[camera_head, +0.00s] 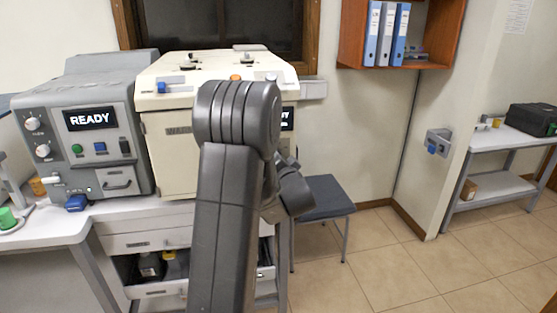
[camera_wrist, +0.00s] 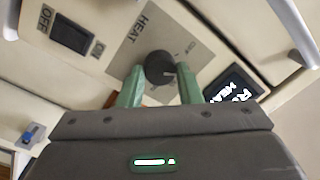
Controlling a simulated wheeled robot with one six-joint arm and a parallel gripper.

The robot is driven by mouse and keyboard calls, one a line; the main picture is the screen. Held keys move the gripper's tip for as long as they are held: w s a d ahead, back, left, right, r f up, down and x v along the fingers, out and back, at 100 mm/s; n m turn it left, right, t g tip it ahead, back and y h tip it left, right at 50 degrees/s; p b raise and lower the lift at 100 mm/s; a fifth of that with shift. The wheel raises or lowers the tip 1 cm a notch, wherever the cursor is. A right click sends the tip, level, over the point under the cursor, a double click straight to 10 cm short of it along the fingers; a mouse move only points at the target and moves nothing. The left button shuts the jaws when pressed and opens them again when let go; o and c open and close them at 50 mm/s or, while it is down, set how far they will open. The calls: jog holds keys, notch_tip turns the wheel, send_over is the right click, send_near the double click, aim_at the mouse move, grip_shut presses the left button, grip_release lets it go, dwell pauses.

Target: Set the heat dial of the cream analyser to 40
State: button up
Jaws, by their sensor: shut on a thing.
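The cream analyser (camera_head: 168,130) stands on the bench in the head view, its right side largely hidden behind my arm. In the wrist view its front panel is close, with the black heat dial (camera_wrist: 160,68) on a grey plate marked HEAT. My gripper (camera_wrist: 160,82) has its two green fingers on either side of the dial and is shut on it. The scale marks around the dial are too small or covered to read, so I cannot tell its setting. My gripper is hidden behind my arm in the head view.
A dark switch (camera_wrist: 70,33) marked OFF and a lit screen (camera_wrist: 234,90) flank the dial. A grey analyser (camera_head: 88,140) showing READY stands to the left. An open drawer (camera_head: 160,290) juts out below. A stool (camera_head: 322,198) stands right, with clear floor beyond.

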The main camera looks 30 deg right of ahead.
jog(key=shift+m, duration=0.7)
jog(key=o, duration=1)
jog(key=shift+s, duration=0.1)
jog(key=s+a, duration=0.1)
jog(key=s, duration=0.3)
jog(key=s+b, duration=0.1)
jog(key=s, duration=0.4)
jog(key=s+a+b, duration=0.1)
jog(key=s, duration=0.3)
jog(key=shift+s+a+f, duration=0.2)
jog(key=shift+a+f, duration=0.05)
jog(key=shift+a, duration=0.1)
